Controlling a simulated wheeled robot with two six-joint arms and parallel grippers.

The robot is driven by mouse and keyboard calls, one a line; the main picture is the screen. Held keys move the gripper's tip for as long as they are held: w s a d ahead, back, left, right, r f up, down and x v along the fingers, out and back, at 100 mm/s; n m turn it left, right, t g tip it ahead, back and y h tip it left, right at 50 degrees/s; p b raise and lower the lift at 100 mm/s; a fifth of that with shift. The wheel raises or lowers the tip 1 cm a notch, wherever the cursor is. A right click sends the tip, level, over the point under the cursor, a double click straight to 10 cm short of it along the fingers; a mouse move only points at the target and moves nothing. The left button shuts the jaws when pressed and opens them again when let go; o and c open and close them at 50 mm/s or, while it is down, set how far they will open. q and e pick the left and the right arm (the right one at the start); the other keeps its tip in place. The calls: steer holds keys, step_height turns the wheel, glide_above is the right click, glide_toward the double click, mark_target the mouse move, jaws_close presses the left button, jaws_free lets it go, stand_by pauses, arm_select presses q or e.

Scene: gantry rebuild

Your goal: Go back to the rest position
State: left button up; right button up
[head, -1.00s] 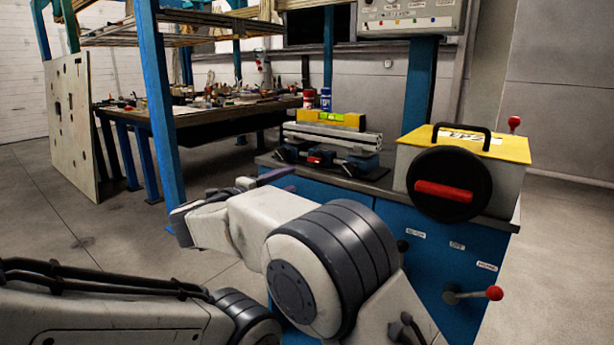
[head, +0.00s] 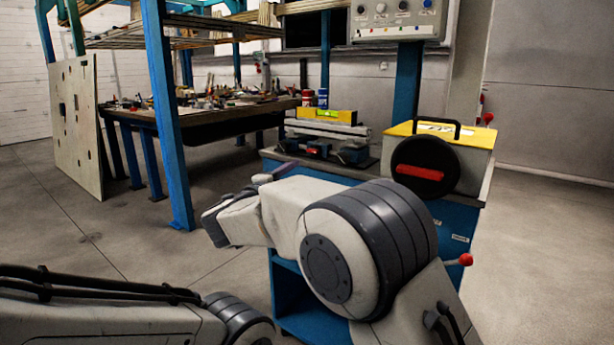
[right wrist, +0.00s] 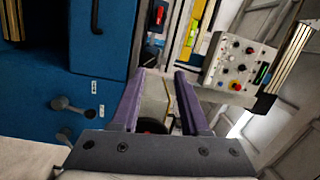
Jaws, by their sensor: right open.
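My right gripper (head: 272,174) shows in the head view near the left front edge of the blue cabinet, its purple fingers largely hidden by my own wrist. In the right wrist view the gripper (right wrist: 160,75) is open, with its two fingers apart and nothing held between them. Part of a pale box with a dark round part shows past the fingers, lower down. My left arm's links show at the lower left of the head view, but the left gripper is out of the picture.
A blue cabinet (head: 452,222) carries a yellow-topped box (head: 474,138) with a black disc and a vise holding metal bars and a yellow level (head: 327,116). A control panel (head: 396,22) stands above. A cluttered workbench (head: 208,112) is behind. Open floor lies left.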

steer(key=s+d+f+n+g+y, duration=0.45)
steer(key=d+f+n+y, duration=0.55)
steer(key=f+n, duration=0.5)
steer(key=s+d+f+n+g+h, duration=0.1)
steer(key=s+d+f+n+g, duration=0.35)
steer(key=s, duration=0.85)
steer(key=s+d+f+n+g+h, duration=0.1)
steer(key=s+d+f+n+g, duration=0.1)
steer(key=s+d+f+g, duration=0.75)
steer(key=s+a+r+n+t+y, duration=0.1)
steer(key=s+a+r+n, duration=0.3)
steer(key=s+a, duration=0.4)
steer(key=s+a+r+n+t, duration=0.1)
steer(key=s+a+r+n, duration=0.25)
steer(key=s+a, duration=0.45)
step_height(320, 180, up, 30)
steer(key=p, duration=3)
steer(key=shift+s+r, duration=0.15)
steer(key=shift+r, duration=0.05)
